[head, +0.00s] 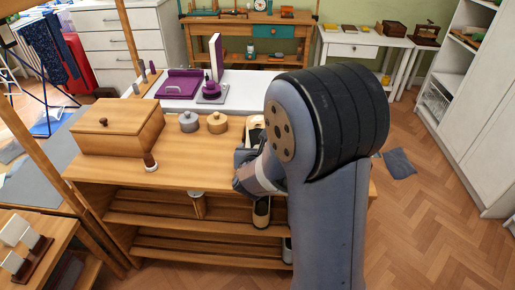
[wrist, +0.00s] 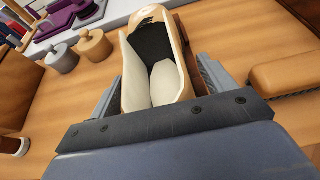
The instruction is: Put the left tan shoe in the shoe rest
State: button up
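A cream-and-tan shoe (wrist: 183,75) with a dark inside lies in front of my gripper in the wrist view, its opening towards me. Part of a pale shoe (head: 256,122) shows on the bench top behind my gripper in the head view. My gripper (wrist: 158,95) has its grey fingers on either side of the shoe, low over the bench top. A brown strip shows between the shoe and the right finger. Whether the fingers press on the shoe is not clear. I cannot make out the shoe rest for certain.
A wooden box (head: 112,130), a grey pot (head: 189,122) and a tan pot (head: 217,123) stand left of my gripper on the bench. A brown-handled stamp-like item (head: 151,163) is near its front edge. A tan block (wrist: 285,72) lies at right in the wrist view.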

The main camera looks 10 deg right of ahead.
jog(key=shift+o, duration=0.2)
jog(key=shift+r, duration=0.15)
jog(key=shift+s+a+r, duration=0.15)
jog(key=shift+s+r, duration=0.05)
jog(key=shift+s, duration=0.1)
jog(key=v, duration=1.1)
jog(key=shift+p, duration=0.45)
jog(key=shift+o, duration=0.2)
jog(key=shift+s, duration=0.15)
